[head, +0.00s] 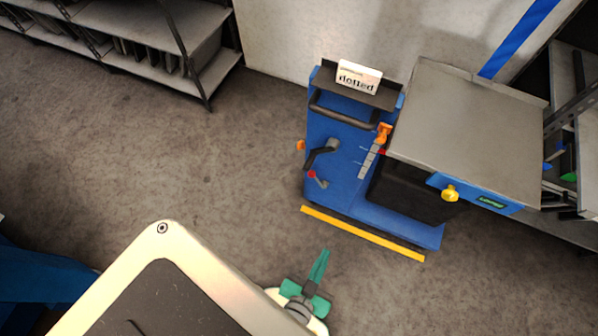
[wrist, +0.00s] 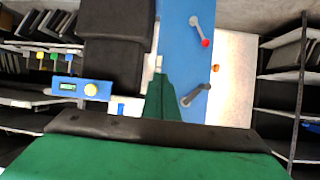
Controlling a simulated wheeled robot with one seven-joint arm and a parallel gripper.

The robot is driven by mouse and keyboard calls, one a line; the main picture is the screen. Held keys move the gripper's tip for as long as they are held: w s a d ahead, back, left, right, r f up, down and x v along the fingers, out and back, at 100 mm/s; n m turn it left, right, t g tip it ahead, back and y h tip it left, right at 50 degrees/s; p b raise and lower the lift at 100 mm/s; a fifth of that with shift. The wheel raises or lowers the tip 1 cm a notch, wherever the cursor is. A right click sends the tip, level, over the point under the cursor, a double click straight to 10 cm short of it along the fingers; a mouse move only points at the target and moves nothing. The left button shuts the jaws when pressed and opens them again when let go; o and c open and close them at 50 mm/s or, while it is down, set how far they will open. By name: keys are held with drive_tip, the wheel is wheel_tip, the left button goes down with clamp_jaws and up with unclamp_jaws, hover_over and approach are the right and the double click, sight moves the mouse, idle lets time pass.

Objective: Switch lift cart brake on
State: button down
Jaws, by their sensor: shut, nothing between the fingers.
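The blue lift cart (head: 337,175) stands right of centre in the head view, with a raised grey platform (head: 465,125). On its blue panel are a small lever with a red knob (head: 313,176), a dark crank handle (head: 322,152) and an orange slider handle (head: 383,131) on a marked scale. A yellow knob (head: 450,193) is on the platform's front. Which control is the brake cannot be told. The red-knobbed lever also shows in the wrist view (wrist: 201,32). My green gripper (head: 320,262) is shut and empty, in front of the cart and apart from it.
A yellow strip (head: 362,233) lies along the cart's near edge. A label reading "dotted" (head: 358,77) is at the cart's top. Grey shelves (head: 150,55) stand at the back left; another rack (head: 572,100) stands at the right. Floor left of the cart is clear.

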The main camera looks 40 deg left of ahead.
drive_tip(key=w+a+f+n+g+h, duration=0.1)
drive_tip(key=w+a+f+g, duration=0.2)
drive_tip(key=w+a+f, duration=0.45)
drive_tip(key=w+a+f+n+g, duration=0.1)
drive_tip(key=w+a+f+g, duration=0.1)
drive_tip(key=w+a+f, duration=0.55)
drive_tip(key=w+a+r+h, duration=0.1)
drive_tip(key=a+h, duration=0.1)
drive_tip(key=a, duration=0.7)
drive_tip(key=w+a+r+h, duration=0.1)
drive_tip(key=a+r+h, duration=0.1)
drive_tip(key=a, duration=0.6)
drive_tip(key=shift+a+r+h, duration=0.25)
drive_tip(key=shift+a+h, duration=0.15)
